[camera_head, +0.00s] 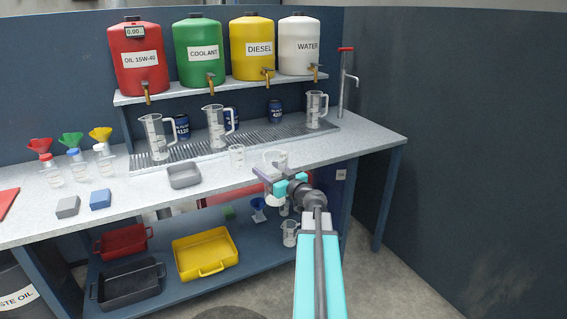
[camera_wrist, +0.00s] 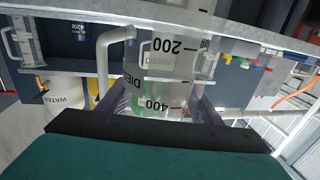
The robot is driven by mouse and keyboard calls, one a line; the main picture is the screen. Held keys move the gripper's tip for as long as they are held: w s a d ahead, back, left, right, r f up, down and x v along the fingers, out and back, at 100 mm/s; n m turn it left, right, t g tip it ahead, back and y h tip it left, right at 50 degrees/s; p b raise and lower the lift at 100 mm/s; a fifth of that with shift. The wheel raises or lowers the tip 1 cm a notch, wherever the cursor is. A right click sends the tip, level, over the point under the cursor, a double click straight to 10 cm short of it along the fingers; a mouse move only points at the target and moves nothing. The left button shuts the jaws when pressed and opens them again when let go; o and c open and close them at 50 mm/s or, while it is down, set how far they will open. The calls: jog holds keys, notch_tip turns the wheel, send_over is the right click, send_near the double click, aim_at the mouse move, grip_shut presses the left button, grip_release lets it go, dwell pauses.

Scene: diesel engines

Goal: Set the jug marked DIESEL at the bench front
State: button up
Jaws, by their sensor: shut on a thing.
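The jug (camera_wrist: 160,72) is clear, with black 200 and 400 marks and a partly visible label beginning DIE. It fills the middle of the wrist view, its handle to the left. My gripper (camera_wrist: 158,108) is shut on it, one dark finger at each side. In the head view my gripper (camera_head: 280,180) is at the front edge of the bench (camera_head: 340,150), right of centre.
A grey tray (camera_head: 184,176) sits further left. Several clear jugs (camera_head: 216,127) stand on the drip grate behind. The yellow DIESEL drum (camera_head: 252,50) is on the shelf above. Bench top right of the jug is clear.

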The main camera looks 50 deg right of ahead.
jog(key=w+a+f+n+y, duration=0.2)
jog(key=a+y, duration=0.1)
jog(key=a, duration=0.5)
jog(key=w+a+f+n+g+y, duration=0.1)
jog(key=a+f+n+y, duration=0.15)
jog(key=a, duration=0.55)
jog(key=w+a+f+n+y, duration=0.2)
jog(key=a+y, duration=0.2)
jog(key=a, duration=0.3)
jog(key=s+a+f+n+g+y, duration=0.1)
jog(key=a+n+g+y, duration=0.1)
jog(key=a, duration=0.6)
jog(key=s+a+f+n+g+y, duration=0.1)
jog(key=s+a+n+g+y, duration=0.1)
jog(key=a, duration=0.6)
jog(key=s+a+f+n+g+y, duration=0.1)
jog(key=a+y, duration=0.3)
jog(key=a, duration=0.5)
jog(key=shift+s+n+g, duration=0.45)
jog(key=shift+n+g, duration=0.1)
jog(key=shift+g, duration=0.05)
jog(key=shift+f, duration=0.1)
